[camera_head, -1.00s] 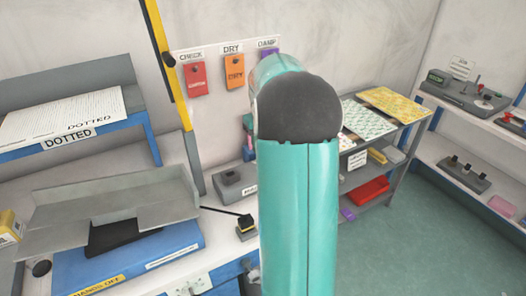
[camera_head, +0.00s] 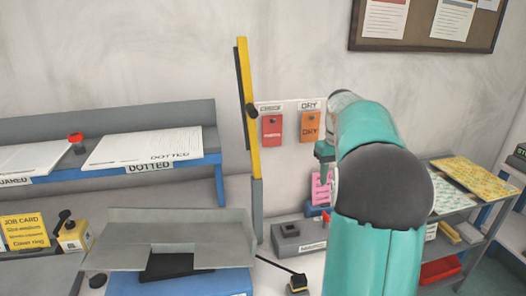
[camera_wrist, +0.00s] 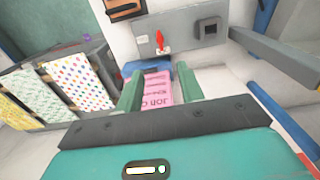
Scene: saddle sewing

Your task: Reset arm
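My gripper (camera_wrist: 160,95) shows in the wrist view with its two green fingers apart, one on each side of a pink card (camera_wrist: 160,84). The card bears upside-down lettering, partly hidden by the gripper body. I cannot tell whether the fingers touch it. In the head view the pink card (camera_head: 320,188) stands in a blue holder (camera_head: 312,209) by the back wall. My gripper (camera_head: 323,158) is just above it, mostly hidden behind my teal arm.
A grey box (camera_head: 298,240) with a red lever stands near the holder. A yellow post (camera_head: 249,110) rises left of it. Red and orange tags (camera_head: 311,127) hang behind. A shelf with patterned sheets (camera_head: 478,178) is at the right, a grey tray (camera_head: 180,225) at the left.

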